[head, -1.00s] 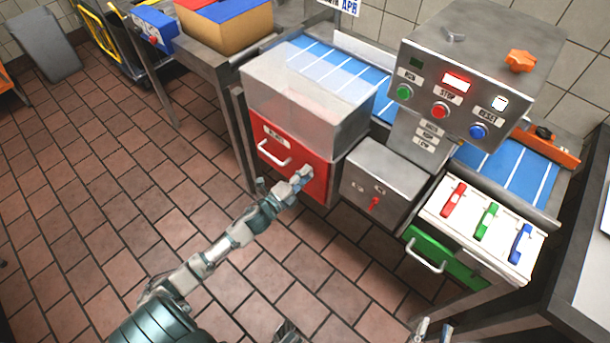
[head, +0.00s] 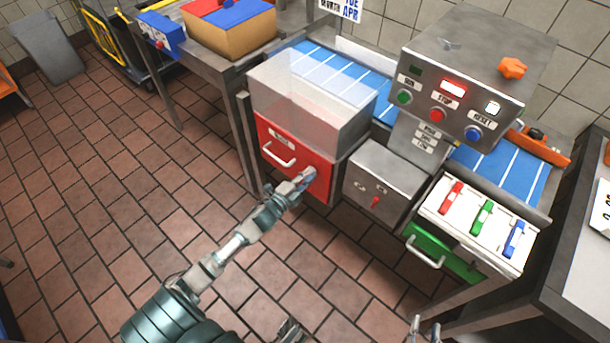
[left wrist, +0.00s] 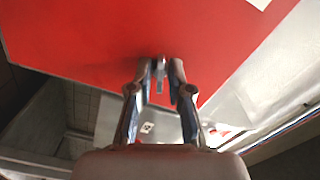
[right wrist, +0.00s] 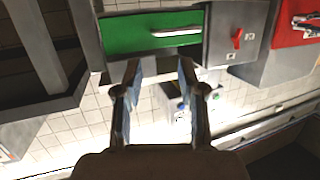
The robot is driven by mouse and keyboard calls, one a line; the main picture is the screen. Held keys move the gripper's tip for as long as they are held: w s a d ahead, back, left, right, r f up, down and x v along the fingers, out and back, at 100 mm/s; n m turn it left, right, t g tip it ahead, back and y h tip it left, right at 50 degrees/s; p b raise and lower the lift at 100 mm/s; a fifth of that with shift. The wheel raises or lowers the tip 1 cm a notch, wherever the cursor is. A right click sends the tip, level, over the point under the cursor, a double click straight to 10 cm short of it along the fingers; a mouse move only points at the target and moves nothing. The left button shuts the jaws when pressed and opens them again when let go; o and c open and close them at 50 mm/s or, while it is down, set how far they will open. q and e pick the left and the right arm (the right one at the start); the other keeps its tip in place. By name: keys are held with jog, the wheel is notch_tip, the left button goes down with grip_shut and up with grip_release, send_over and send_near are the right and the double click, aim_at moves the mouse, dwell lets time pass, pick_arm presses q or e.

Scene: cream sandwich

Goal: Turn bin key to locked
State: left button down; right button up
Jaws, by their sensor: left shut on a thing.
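The red bin (head: 300,168) hangs under the clear hopper, with a pale handle and a label on its front. My left gripper (head: 308,178) is at the lower right of this front. In the left wrist view, my left gripper (left wrist: 161,66) is shut on a small grey metal key (left wrist: 160,76) against the red face (left wrist: 100,40). The fingers hide most of the key in the head view, and I cannot tell its turn or read lock marks. My right gripper (right wrist: 158,62) is open and empty; its tips show at the head view's bottom edge (head: 424,328).
Right of the bin is a grey box with a red switch (head: 376,202). A green drawer (head: 440,252) lies under a white panel with red, green and blue levers (head: 481,218). A control box with buttons (head: 437,115) stands above.

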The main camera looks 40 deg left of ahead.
jog(key=s+d+f+g+h+p, duration=0.2)
jog(key=s+d+f+g+p, duration=0.15)
jog(key=s+g, duration=0.4)
jog(key=s+d+f+g+h+p, duration=0.25)
jog(key=s+f+g, duration=0.25)
jog(key=s, duration=0.5)
pick_arm(q)
jog(key=shift+d+f+n+p, duration=0.1)
jog(key=shift+n+p, duration=0.3)
jog(key=shift+n, duration=3.05)
jog(key=shift+f+n+p, duration=0.1)
jog(key=shift+n+p, duration=0.25)
jog(key=shift+n, duration=3.1)
pick_arm(e)
jog(key=shift+y, duration=0.45)
jog(key=shift+x, duration=2.8)
jog(key=shift+w+d, duration=0.1)
jog(key=shift+d, duration=0.05)
pick_arm(q)
jog(key=c, duration=1.3)
grip_release()
jog(key=shift+r, duration=0.1)
jog(key=s+a, duration=0.1)
jog(key=s, duration=1.1)
